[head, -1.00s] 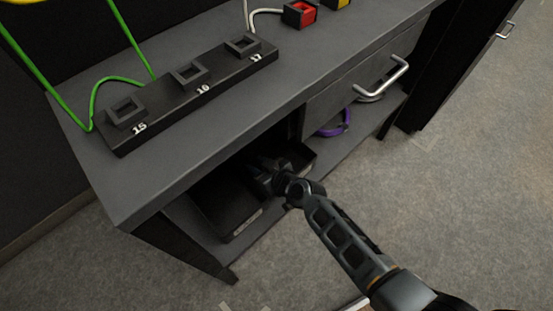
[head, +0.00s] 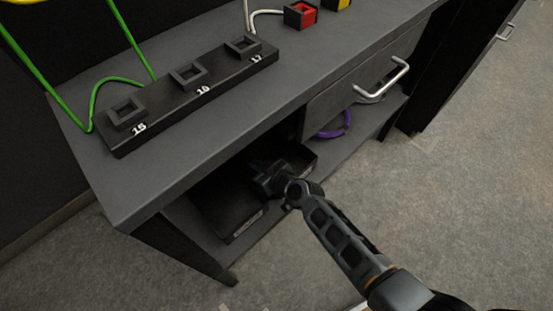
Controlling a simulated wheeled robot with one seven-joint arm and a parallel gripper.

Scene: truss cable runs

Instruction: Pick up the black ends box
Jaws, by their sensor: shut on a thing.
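The black ends box (head: 236,222) is a dark open box with a small pale label on its front. It sits in the dim space under the desk top, on or just above the lower shelf; I cannot tell whether it touches the shelf. My gripper (head: 263,178) reaches in under the desk edge from the lower right and is shut on the box near its upper rim. The fingertips are dark against the box, and the far part of the box is hidden under the desk top.
The desk top (head: 225,125) overhangs the box closely. A socket strip (head: 190,95) numbered 15 to 17 lies on it, with a green cable (head: 125,80). A drawer (head: 350,95) with a metal handle and a purple cable coil (head: 338,128) are right. Carpet is clear in front.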

